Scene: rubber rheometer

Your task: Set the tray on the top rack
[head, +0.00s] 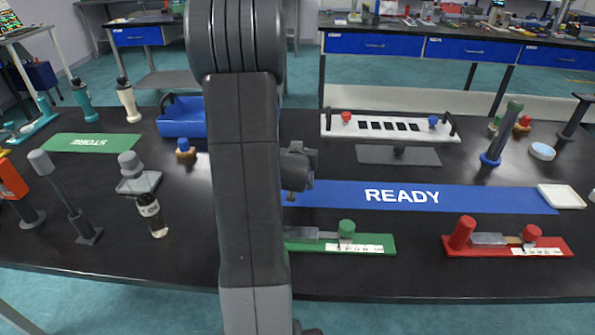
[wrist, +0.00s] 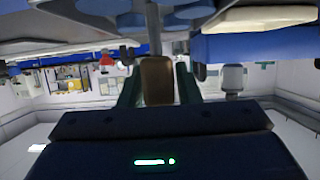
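A long white tray (head: 345,131) with dark handles at its ends and a row of black squares stands at the back of the table in the head view. A red knob and a blue knob sit on it. A grey flat plate (head: 372,155) lies just in front of it. I cannot tell which thing is the top rack. In the wrist view the fingers of my gripper (wrist: 157,85) stand either side of a brown block (wrist: 157,80). I cannot tell whether they touch it.
A blue bin (head: 182,118) stands left of my arm. A blue READY mat (head: 480,197) and a green STORE mat (head: 65,143) lie on the table. Green (head: 375,249) and red (head: 455,245) fixtures line the front. A dark post (head: 500,135) stands at right.

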